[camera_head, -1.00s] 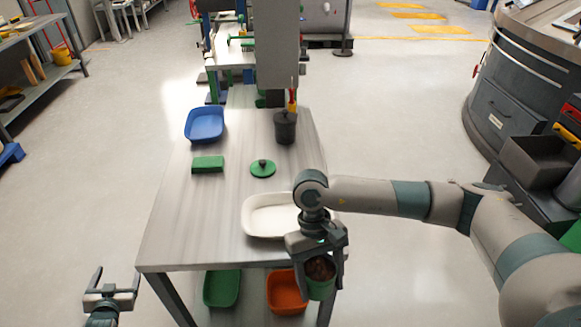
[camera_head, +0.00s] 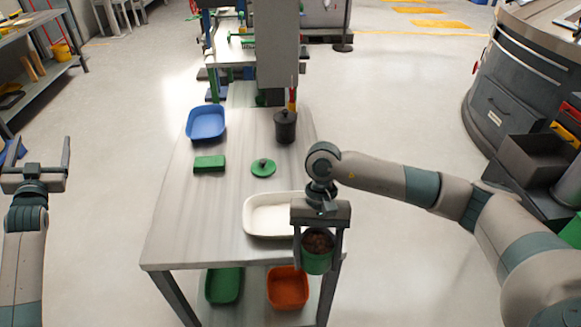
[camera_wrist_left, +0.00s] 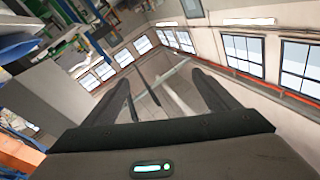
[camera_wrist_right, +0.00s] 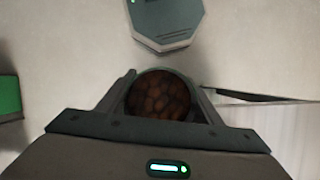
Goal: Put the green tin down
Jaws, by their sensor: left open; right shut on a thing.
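The green tin (camera_head: 316,262) is in my right gripper (camera_head: 318,246), near the front right corner of the table. The gripper is shut on it, one finger on each side. The tin looks upright, with its open top showing brown lumps, which also fill the tin in the right wrist view (camera_wrist_right: 162,97). I cannot tell its height over the table edge. A round green lid (camera_head: 263,169) with a dark knob lies on the table (camera_head: 185,225). My left gripper (camera_head: 40,152) is open and empty, left of the table.
A white tray (camera_head: 252,230) lies just behind and left of the tin. A green block (camera_head: 209,163), a blue tray (camera_head: 206,123) and a dark cup (camera_head: 286,130) stand farther back. Green (camera_head: 224,286) and orange (camera_head: 288,288) bins sit underneath. The table's front left is clear.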

